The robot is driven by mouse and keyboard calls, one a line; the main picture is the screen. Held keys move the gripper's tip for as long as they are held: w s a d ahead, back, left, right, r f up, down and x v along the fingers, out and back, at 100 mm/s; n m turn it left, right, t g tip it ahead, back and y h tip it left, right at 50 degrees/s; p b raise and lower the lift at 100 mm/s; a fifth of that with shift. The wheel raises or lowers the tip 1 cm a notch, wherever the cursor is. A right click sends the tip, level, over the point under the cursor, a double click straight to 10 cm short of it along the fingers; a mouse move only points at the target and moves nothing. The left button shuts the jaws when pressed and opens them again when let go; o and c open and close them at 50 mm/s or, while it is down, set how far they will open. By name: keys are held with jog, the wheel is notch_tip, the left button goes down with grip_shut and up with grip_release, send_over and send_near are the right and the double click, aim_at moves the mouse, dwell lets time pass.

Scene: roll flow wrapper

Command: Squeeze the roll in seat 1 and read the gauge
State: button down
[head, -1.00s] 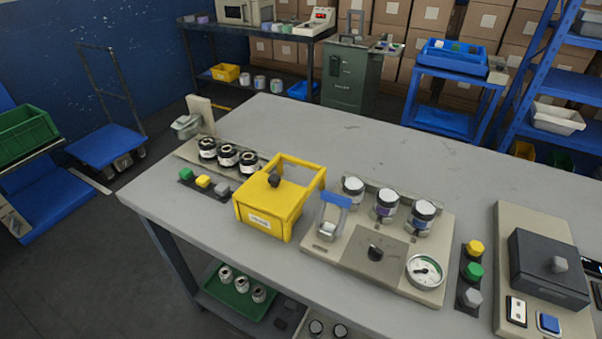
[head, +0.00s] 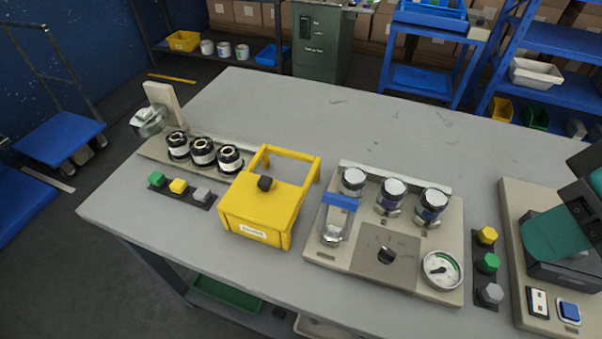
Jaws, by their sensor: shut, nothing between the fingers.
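Three rolls with white tops and dark bands stand in a row on the beige gauge fixture (head: 322,252): the left roll (head: 353,182), the middle roll (head: 391,194) and the right roll (head: 431,205). I cannot read any seat numbers. A round white gauge (head: 442,270) sits at the fixture's front right; its reading is too small to tell. A dark knob (head: 386,255) is on a grey plate beside it. A blue-topped clear piece (head: 335,222) stands at the left. A teal and dark part of my arm enters at the right edge; my gripper's fingers do not show.
A yellow open-framed box (head: 262,208) stands left of the fixture. Dark rolls (head: 203,153) stand on a plate farther left. Coloured buttons (head: 488,263) and a dark box on a beige base (head: 512,190) are at the right. The table's back middle (head: 330,120) is clear.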

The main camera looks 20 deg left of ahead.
jog(key=shift+w+d, duration=0.15)
jog(key=shift+w, duration=0.1)
jog(key=w+a+f+n+g+h+b, duration=0.1)
jog(key=w+a+n+h+b, duration=0.15)
jog(key=w, duration=0.55)
jog(key=w+a+f+n+h+b, duration=0.1)
jog(key=w+n+b, duration=0.15)
jog(key=w, duration=0.45)
jog(key=w+a+f+n+g+h+b, duration=0.1)
jog(key=w+a+f+n+h+b, duration=0.15)
jog(key=w, duration=0.55)
jog(key=a+f+n+g+y+b, duration=0.1)
jog(key=a+f+b, duration=0.1)
jog(key=a+f, duration=0.2)
jog(key=w+a+f+n+g+y+b, duration=0.1)
jog(key=a+f, duration=0.3)
jog(key=a, duration=0.6)
jog(key=shift+w+a+n+g+b, duration=0.25)
jog(key=shift+n+g+b, duration=0.3)
jog(key=shift+g+b, duration=0.05)
